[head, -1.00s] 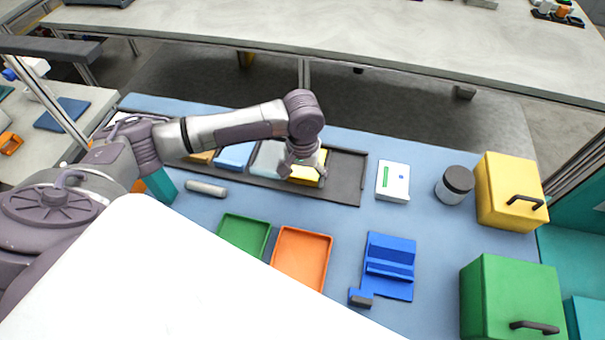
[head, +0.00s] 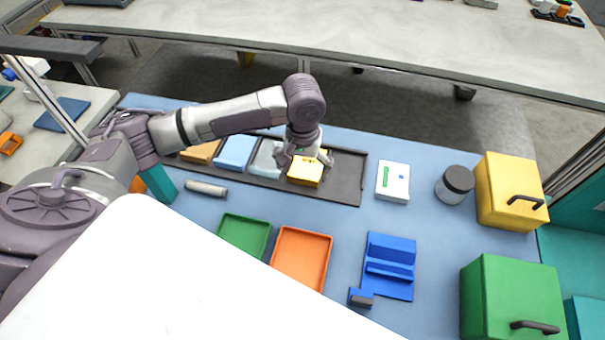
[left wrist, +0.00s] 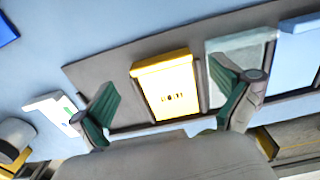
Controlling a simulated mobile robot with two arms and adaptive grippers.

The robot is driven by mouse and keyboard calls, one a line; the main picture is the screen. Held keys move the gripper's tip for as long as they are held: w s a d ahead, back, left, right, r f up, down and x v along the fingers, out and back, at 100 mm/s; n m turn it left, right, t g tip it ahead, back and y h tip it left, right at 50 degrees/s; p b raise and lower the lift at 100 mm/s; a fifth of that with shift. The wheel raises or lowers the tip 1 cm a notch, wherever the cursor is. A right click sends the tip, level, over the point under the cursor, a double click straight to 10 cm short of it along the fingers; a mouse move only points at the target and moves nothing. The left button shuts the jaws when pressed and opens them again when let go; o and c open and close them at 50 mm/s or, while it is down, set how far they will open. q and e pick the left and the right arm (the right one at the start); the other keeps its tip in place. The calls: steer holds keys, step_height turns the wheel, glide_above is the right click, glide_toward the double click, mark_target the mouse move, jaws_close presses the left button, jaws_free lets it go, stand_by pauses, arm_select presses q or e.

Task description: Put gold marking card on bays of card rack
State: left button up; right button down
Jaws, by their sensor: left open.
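The gold marking card (head: 304,174) is a yellow block-like card with small dark print, lying in a bay of the long dark tray (head: 347,180), which looks like the card rack. In the left wrist view the card (left wrist: 166,88) shows between my fingers, with dark tray floor beside it. My left gripper (head: 305,160) is open just above the card; its two green-padded fingers (left wrist: 172,100) stand apart on either side, with gaps between them and the card. My right gripper is not in view.
Pale teal (head: 267,158), blue (head: 235,152) and orange (head: 203,152) cards fill neighbouring bays. A white box (head: 393,181) and a dark-lidded jar (head: 455,185) stand right. Green (head: 243,235) and orange (head: 302,258) trays and a blue holder (head: 391,265) lie in front.

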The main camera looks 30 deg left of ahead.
arm_select(q)
step_height(320, 180, up, 9)
steer(key=shift+f, duration=0.2)
steer(key=shift+r, duration=0.1)
stand_by(0.4)
